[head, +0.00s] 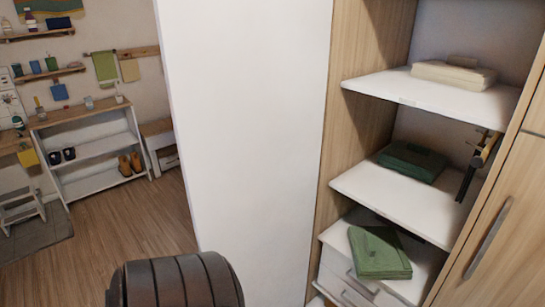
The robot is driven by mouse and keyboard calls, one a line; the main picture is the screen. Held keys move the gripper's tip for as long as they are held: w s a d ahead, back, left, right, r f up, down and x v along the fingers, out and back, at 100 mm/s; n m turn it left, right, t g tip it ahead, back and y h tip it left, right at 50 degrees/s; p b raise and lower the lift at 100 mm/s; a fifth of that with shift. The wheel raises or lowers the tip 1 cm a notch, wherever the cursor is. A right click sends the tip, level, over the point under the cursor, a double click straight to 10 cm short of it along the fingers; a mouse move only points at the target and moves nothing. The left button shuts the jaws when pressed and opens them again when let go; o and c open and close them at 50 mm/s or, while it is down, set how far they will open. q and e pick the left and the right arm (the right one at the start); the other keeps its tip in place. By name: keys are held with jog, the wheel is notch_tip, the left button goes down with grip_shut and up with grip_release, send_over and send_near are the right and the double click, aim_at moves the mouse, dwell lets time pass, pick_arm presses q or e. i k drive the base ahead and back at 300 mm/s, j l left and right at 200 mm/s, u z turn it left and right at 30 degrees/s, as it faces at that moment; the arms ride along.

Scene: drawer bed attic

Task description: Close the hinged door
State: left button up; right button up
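A tall plain white panel (245,130) fills the middle of the head view and looks like the inner face of the hinged door, standing open at the left side of the wardrobe. Its top and bottom edges are out of frame, and no handle shows on it. The wooden wardrobe side (365,95) and the open shelves are exposed to its right. A dark ribbed part of my own arm shows at the bottom, in front of the panel's lower left; whether it touches the panel cannot be told. Neither gripper's fingers are seen.
White shelves (435,95) hold folded cloths, including a green one (378,252) above drawers. A wooden door with a metal handle (488,240) is at the right. Left of the panel is clear wooden floor (135,235), with a shoe rack (95,150) behind.

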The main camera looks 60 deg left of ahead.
aim_at(246, 81)
jog(key=k+j, duration=0.1)
jog(key=j, duration=0.4)
jog(key=k+j, duration=0.1)
jog(key=j, duration=0.4)
jog(key=k+j, duration=0.1)
jog(key=j, duration=0.4)
jog(key=k+j, duration=0.1)
jog(key=j, duration=0.4)
jog(key=k+j, duration=0.1)
jog(key=j, duration=0.4)
jog(key=k+j, duration=0.1)
jog(key=j, duration=0.4)
jog(key=k+j, duration=0.1)
jog(key=j, duration=0.4)
